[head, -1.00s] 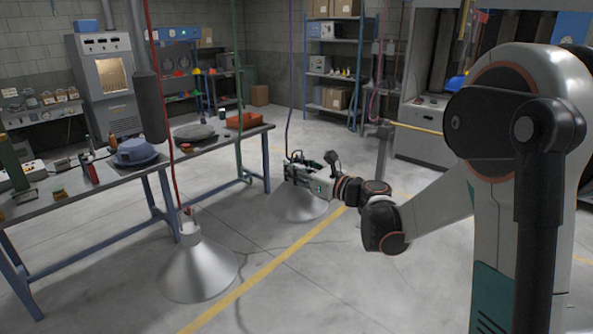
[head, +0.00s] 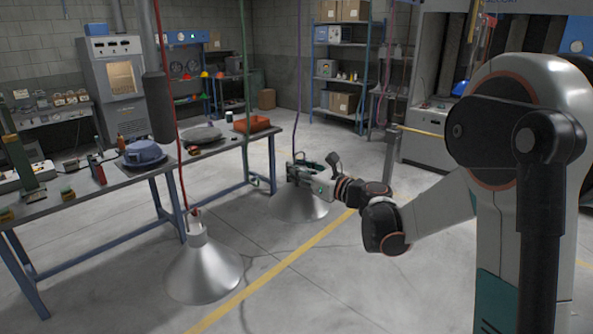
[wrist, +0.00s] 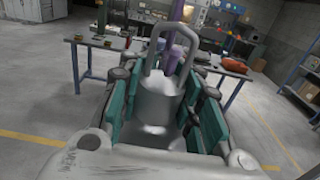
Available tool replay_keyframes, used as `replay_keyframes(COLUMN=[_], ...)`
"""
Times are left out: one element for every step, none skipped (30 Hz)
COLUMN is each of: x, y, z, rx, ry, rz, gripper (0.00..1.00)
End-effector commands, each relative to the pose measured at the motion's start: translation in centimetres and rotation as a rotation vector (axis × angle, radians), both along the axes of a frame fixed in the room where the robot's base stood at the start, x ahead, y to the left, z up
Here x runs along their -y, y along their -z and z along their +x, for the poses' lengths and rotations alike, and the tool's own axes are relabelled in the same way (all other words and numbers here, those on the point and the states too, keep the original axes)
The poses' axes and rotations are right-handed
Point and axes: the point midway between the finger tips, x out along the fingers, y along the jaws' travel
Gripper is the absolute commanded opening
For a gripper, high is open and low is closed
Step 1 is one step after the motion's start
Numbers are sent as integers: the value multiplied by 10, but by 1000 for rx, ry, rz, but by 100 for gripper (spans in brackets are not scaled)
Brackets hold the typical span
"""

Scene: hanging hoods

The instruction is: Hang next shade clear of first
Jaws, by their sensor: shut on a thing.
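The first shade (head: 205,272), a silver cone with a pale neck, hangs on a red cord (head: 180,165) at the left, above the floor. The other silver shade (head: 300,207) is beneath my gripper (head: 298,174), with clear floor between the two cones. In the wrist view, the teal pads of my gripper (wrist: 160,105) are shut around this shade's grey neck (wrist: 158,100). Its wire loop (wrist: 170,50) stands upright above the neck. A purple cord (head: 297,90) comes down to the gripper; its lower end (wrist: 177,42) shows behind the loop. I cannot tell whether they are joined.
A long bench (head: 120,187) with a blue hood-like thing (head: 144,153) and an orange tray (head: 251,124) stands behind the shades at left. A green cord (head: 244,80) hangs between the red and purple ones. A grey post (head: 390,160) stands right of my gripper.

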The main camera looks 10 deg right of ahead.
Motion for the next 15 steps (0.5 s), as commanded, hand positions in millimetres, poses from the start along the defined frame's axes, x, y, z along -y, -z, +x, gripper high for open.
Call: replay_keyframes(x=[0,0,0,0,0,0,0,0,0,0,0,0,0,0,0], y=[2,2,3,3,4,5,5,6,7,7,8,8,9,9,10], z=[0,0,0,0,0,0,0,0,0,0,0,0,0,0,0], rx=[0,0,0,0,0,0,0,0,0,0,0,0,0,0,0], ry=[0,0,0,0,0,0,0,0,0,0,0,0,0,0,0], rz=[0,0,0,0,0,0,0,0,0,0,0,0,0,0,0], gripper=[0,0,0,0,0,0,0,0,0,0,0,0,0,0,0])
